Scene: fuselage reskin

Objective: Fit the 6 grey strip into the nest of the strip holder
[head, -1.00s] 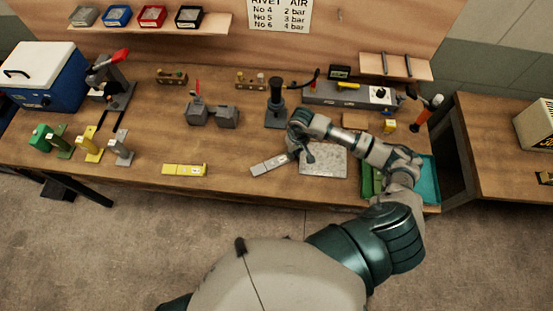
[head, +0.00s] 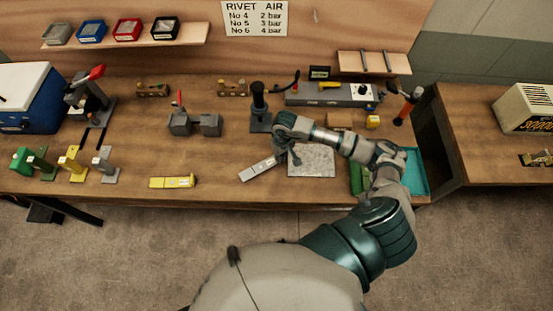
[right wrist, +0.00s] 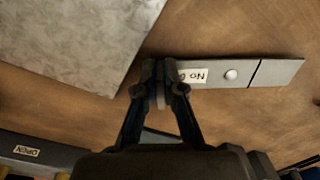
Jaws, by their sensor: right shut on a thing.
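The grey strip (head: 262,168) lies slantwise just left of the mottled grey plate in the head view. In the right wrist view the grey strip (right wrist: 225,73) shows a white "No 6" label, a round pale button and a dark line across it. My right gripper (head: 290,154) is shut on the strip's end nearest the plate; its fingertips (right wrist: 160,85) meet there in the wrist view. I cannot tell whether the strip touches the bench. A grey two-block fixture (head: 195,124) with a red lever may be the strip holder; its nest is not clear. My left gripper is out of view.
The mottled plate (head: 312,160) lies beside the gripper. A yellow strip (head: 172,182) lies near the front edge. Green, yellow and grey stands (head: 70,163) are at left. A black upright tool (head: 259,108) stands behind the strip. Bare bench lies between the fixture and yellow strip.

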